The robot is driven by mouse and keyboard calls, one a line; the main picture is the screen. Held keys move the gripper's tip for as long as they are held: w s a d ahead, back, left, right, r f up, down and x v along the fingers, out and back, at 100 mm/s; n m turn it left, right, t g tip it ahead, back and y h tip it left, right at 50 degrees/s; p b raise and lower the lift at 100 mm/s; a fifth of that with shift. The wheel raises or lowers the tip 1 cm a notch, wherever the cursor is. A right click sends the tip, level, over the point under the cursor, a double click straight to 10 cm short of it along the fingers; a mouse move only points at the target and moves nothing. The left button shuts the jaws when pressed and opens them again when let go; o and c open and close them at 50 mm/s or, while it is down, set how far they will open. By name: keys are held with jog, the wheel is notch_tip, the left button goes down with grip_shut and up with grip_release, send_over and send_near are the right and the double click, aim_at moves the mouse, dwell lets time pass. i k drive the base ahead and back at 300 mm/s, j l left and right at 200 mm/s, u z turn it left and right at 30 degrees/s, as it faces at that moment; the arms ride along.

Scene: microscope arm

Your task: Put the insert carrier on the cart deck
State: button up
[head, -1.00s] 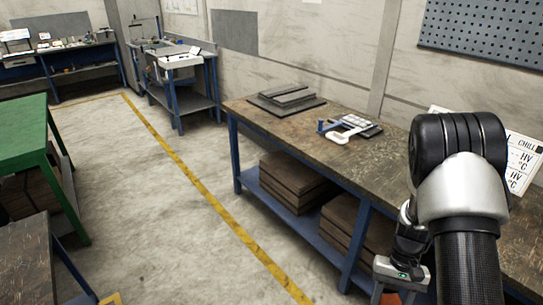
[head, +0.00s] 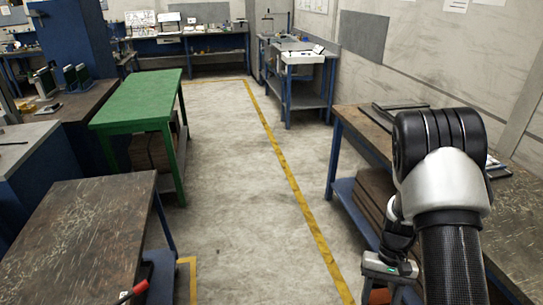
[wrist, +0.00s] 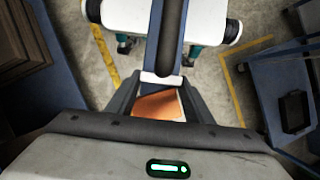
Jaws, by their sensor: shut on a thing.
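My gripper (head: 388,275) hangs low at the right in the head view, beside the right-hand workbench. In the wrist view its fingers (wrist: 160,103) are closed around an orange piece (wrist: 160,106), which I take to be the insert carrier. Only a small part of it shows; an orange bit also shows below the gripper in the head view (head: 379,297). A blue-framed table with a scratched dark top (head: 85,232) at the lower left looks like the cart.
A green table (head: 140,100) stands beyond the cart, at left. The right workbench (head: 365,128) has brown stacks (head: 375,190) on its lower shelf. Open floor (head: 235,180) with a yellow line (head: 290,180) lies between. More benches stand at the back.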

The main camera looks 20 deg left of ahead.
aim_at(100, 216)
jog(key=i+j+u, duration=0.15)
jog(key=i+u, duration=0.45)
jog(key=u, duration=0.15)
jog(key=i+u, duration=0.3)
jog(key=i, duration=0.5)
jog(key=i+l+u, duration=0.15)
jog(key=i+u, duration=0.15)
jog(key=i, duration=0.5)
jog(key=i+u, duration=0.15)
jog(key=u, duration=0.35)
jog(key=i+l+u, duration=0.1)
jog(key=u, duration=0.35)
jog(key=i+l+u, duration=0.15)
jog(key=u, duration=0.35)
jog(key=i+l+u, duration=0.15)
jog(key=u, duration=0.3)
jog(key=i+l+u, duration=0.1)
jog(key=u, duration=0.3)
jog(key=i+l+u, duration=0.35)
jog(key=i, duration=0.1)
